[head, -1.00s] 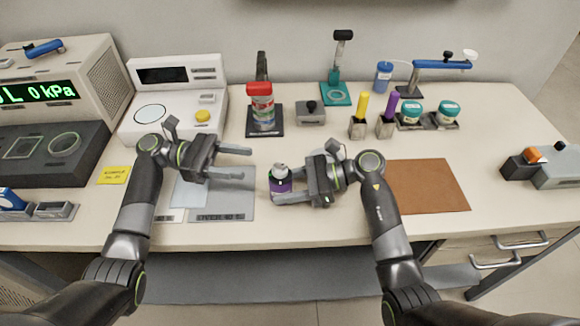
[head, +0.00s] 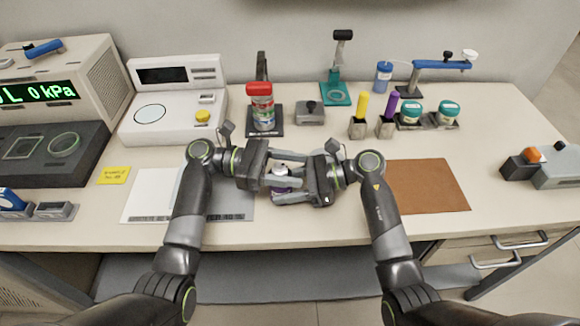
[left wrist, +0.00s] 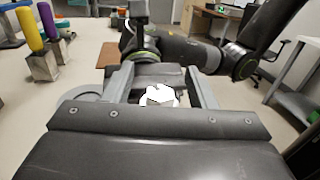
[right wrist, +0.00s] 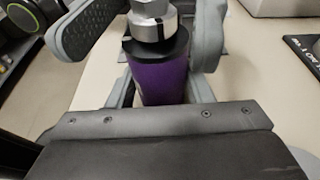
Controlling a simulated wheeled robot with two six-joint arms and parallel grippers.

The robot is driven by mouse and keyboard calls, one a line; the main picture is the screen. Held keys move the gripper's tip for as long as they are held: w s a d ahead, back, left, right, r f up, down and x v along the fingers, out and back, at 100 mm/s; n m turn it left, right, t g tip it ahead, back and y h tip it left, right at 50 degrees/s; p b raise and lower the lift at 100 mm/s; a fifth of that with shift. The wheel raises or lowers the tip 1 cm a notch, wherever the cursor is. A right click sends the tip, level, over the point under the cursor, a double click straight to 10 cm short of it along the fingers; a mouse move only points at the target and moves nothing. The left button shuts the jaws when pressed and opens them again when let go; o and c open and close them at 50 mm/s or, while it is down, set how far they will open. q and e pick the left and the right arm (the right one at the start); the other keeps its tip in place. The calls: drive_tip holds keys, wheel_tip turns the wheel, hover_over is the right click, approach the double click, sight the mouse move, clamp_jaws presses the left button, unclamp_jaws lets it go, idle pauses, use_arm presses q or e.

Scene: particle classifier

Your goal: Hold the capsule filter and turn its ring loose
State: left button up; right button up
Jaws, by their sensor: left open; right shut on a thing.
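The capsule filter (head: 281,190) stands upright near the front of the table, mostly hidden by my grippers. The right wrist view shows its purple body (right wrist: 163,78), a dark collar (right wrist: 155,46) and a silvery ringed top (right wrist: 152,24). My right gripper (head: 279,192) is shut on the purple body from the right. My left gripper (head: 296,170) is open, coming from the left with its fingers either side of the top, higher than the right jaws. In the left wrist view a bright white top (left wrist: 158,96) shows between the open fingers; contact cannot be told.
A grey-and-white mat (head: 147,206) lies left of the filter, and a brown mat (head: 430,186) right. A red-capped jar (head: 262,108) on a black stand and a small grey block (head: 311,114) stand behind. Yellow (head: 363,104) and purple (head: 390,105) markers stand in holders.

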use_arm(q)
drive_tip(key=shift+c, duration=0.4)
drive_tip(key=c, duration=0.9)
drive_tip(key=shift+t, duration=0.3)
drive_tip(key=n+t, duration=0.1)
drive_tip(key=t, duration=0.1)
drive_tip(key=n+t, duration=0.1)
drive_tip(key=t, duration=0.1)
drive_tip(key=n+t, duration=0.2)
drive_tip(key=shift+w, duration=0.35)
drive_tip(key=shift+w+f+n+t+y, duration=0.15)
drive_tip(key=shift+n+t+y, duration=0.15)
drive_tip(key=shift+n+t, duration=0.7)
drive_tip(key=shift+w+r+n+t+y, duration=0.25)
drive_tip(key=shift+n+t, duration=0.35)
drive_tip(key=shift+t, duration=0.7)
drive_tip(key=shift+a+f, duration=0.1)
drive_tip(key=shift+f, duration=0.1)
drive_tip(key=o, duration=1)
